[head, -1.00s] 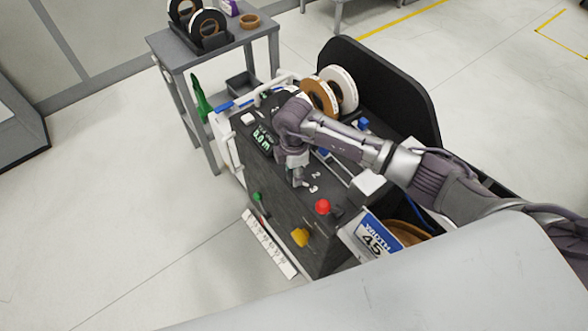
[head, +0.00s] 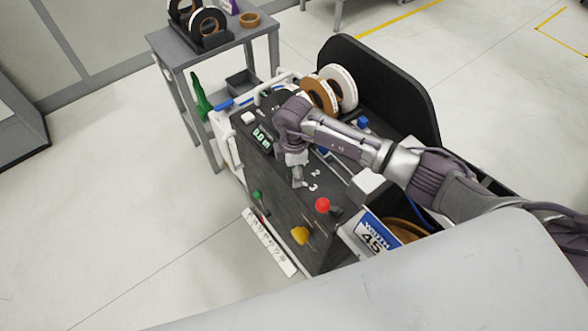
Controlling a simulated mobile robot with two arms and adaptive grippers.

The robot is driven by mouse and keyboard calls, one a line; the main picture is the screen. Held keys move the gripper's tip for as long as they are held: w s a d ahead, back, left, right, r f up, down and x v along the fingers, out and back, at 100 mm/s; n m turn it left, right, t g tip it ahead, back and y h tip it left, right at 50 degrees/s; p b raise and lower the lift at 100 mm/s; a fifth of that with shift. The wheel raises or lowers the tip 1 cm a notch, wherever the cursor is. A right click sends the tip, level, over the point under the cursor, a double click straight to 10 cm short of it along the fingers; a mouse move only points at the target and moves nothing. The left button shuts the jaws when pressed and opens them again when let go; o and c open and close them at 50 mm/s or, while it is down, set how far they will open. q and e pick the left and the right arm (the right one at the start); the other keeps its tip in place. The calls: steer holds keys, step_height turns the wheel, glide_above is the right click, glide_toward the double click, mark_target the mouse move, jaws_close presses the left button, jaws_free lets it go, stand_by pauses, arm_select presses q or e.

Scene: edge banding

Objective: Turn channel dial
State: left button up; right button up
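The dark edge banding machine (head: 270,208) stands in the middle of the head view. Its top panel carries a lit green display (head: 262,138) and printed numbers, of which 2 and 3 (head: 314,187) show. My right arm comes in from the right, and its gripper (head: 298,183) points down at the panel just left of these numbers. The channel dial is not clearly visible; the gripper covers the spot beside the numbers. The fingers are too small to tell whether they are open or shut on something. My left gripper is not in view.
A red knob (head: 323,205), a yellow knob (head: 299,235) and a green knob (head: 257,195) sit near the machine's front. Banding rolls (head: 341,88) stand behind my arm. A grey side table (head: 212,50) holds more rolls. Floor at left is clear.

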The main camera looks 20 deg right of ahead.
steer(key=shift+r, duration=0.1)
step_height(320, 180, up, 12)
stand_by(0.6)
steer(key=shift+s+f, duration=0.15)
steer(key=shift+f, duration=0.05)
stand_by(0.3)
